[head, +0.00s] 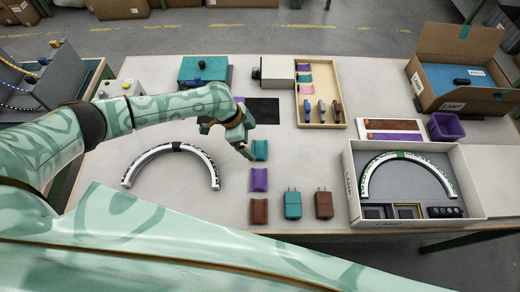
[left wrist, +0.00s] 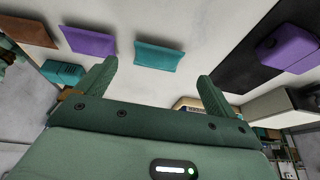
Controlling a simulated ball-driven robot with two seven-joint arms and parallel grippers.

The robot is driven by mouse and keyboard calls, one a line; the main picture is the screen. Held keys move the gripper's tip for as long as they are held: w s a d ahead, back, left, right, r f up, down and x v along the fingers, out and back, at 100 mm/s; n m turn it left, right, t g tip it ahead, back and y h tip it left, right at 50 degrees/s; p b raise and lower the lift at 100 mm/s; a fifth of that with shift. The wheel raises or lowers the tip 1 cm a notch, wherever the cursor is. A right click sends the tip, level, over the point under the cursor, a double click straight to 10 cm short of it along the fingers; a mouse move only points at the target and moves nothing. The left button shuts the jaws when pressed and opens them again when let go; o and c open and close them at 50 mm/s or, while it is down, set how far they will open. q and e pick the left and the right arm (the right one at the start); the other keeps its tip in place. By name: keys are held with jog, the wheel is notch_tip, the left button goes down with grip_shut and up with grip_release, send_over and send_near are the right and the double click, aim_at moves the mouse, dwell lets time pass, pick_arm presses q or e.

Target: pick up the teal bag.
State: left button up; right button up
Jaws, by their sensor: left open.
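The teal bag (head: 260,150) lies on the pale table at the top of a column of small flat bags. A purple bag (head: 258,180) and a brown bag (head: 259,211) lie below it. My left gripper (head: 246,150) is just left of the teal bag, partly hiding that side. In the left wrist view the left gripper (left wrist: 155,76) is open and empty, its fingers spread. The teal bag (left wrist: 158,56) shows beyond the gap between the fingertips, apart from them. My right gripper is not in view.
A teal charger (head: 293,205) and a brown charger (head: 324,205) stand right of the bags. A white arc (head: 138,166) lies to the left. A black mat (head: 264,110) and a wooden tray (head: 341,92) are behind. A white box (head: 356,213) stands to the right.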

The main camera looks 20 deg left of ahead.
aim_at(258, 148)
pick_arm(q)
jog(key=b+x, duration=0.1)
jog(key=x, duration=0.4)
jog(key=shift+s+d, duration=0.1)
jog(key=shift+d, duration=0.1)
jog(key=shift+r, duration=0.1)
jog(key=c, duration=1.1)
jog(key=shift+o, duration=0.2)
